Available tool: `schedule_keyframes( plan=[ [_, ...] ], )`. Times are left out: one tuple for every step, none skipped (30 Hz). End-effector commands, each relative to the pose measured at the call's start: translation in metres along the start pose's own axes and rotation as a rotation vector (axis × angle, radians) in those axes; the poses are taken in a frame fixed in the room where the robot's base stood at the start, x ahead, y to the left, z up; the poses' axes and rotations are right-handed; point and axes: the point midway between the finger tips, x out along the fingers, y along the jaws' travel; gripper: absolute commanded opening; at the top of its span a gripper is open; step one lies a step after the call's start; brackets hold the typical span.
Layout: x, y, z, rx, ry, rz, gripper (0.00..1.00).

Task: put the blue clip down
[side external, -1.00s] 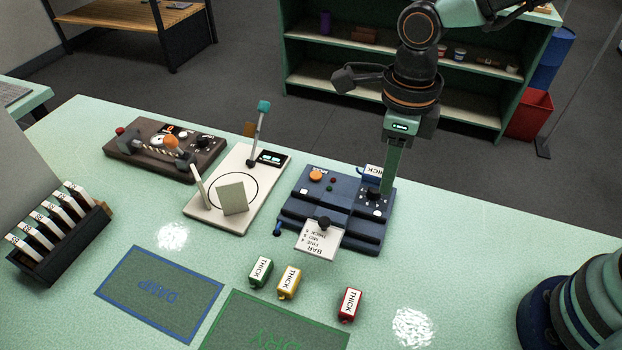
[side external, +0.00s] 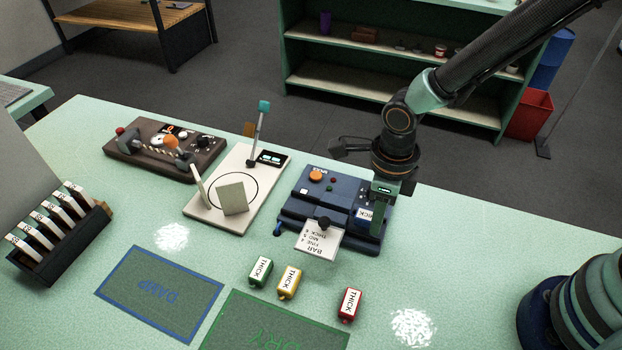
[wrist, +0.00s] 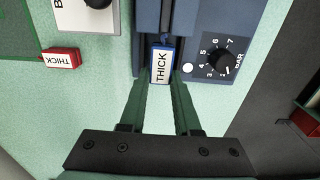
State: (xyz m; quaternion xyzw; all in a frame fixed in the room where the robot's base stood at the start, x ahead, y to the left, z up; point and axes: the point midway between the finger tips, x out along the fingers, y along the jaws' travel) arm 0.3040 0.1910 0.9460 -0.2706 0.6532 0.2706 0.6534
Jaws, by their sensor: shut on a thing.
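The blue clip (side external: 363,214), with a white label reading THICK, is between the fingers of my gripper (side external: 376,228) at the right part of the blue machine (side external: 300,208). In the wrist view the clip (wrist: 161,63) sits between the two fingertips (wrist: 162,84), in line with a dark channel of the machine (wrist: 205,20). My gripper is shut on it. I cannot tell whether the clip touches the machine. The machine's numbered dial (wrist: 221,62) is just right of the clip.
Green (side external: 260,272), yellow (side external: 288,282) and red (side external: 349,305) THICK clips stand on the table in front of the machine. DAMP (side external: 160,293) and green-bordered (side external: 275,325) areas lie nearer. The table right of the machine is clear.

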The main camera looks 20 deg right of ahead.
Motion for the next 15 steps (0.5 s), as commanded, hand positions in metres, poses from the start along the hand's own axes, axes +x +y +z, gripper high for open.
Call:
schedule_keyframes(
  plan=[
    [0.000, 0.000, 0.000, 0.000, 0.000, 0.000, 0.00],
    [0.000, 0.000, 0.000, 0.000, 0.000, 0.000, 0.00],
    [0.001, 0.000, 0.000, 0.000, 0.000, 0.000, 0.00],
    [0.002, 0.000, 0.000, 0.000, 0.001, 0.000, 0.00],
    [0.003, 0.000, 0.000, 0.000, 0.001, 0.000, 0.00],
    [0.004, 0.000, 0.000, 0.000, 0.001, 0.000, 0.00],
    [0.004, 0.000, 0.000, 0.000, 0.001, 0.000, 0.00],
    [0.005, 0.000, 0.000, 0.000, 0.001, 0.000, 0.00],
    [0.006, 0.000, 0.000, 0.000, 0.001, 0.000, 0.00],
    [0.007, 0.000, 0.000, 0.000, 0.001, 0.000, 0.00],
    [0.008, 0.000, 0.000, 0.000, 0.001, 0.000, 0.00],
    [0.009, 0.000, 0.000, 0.000, 0.001, 0.000, 0.00],
    [0.010, 0.000, 0.000, 0.000, 0.001, 0.000, 0.00],
    [0.011, 0.000, 0.000, 0.000, 0.001, 0.000, 0.00],
    [0.012, 0.000, 0.000, 0.000, 0.000, 0.000, 0.00]
  ],
)
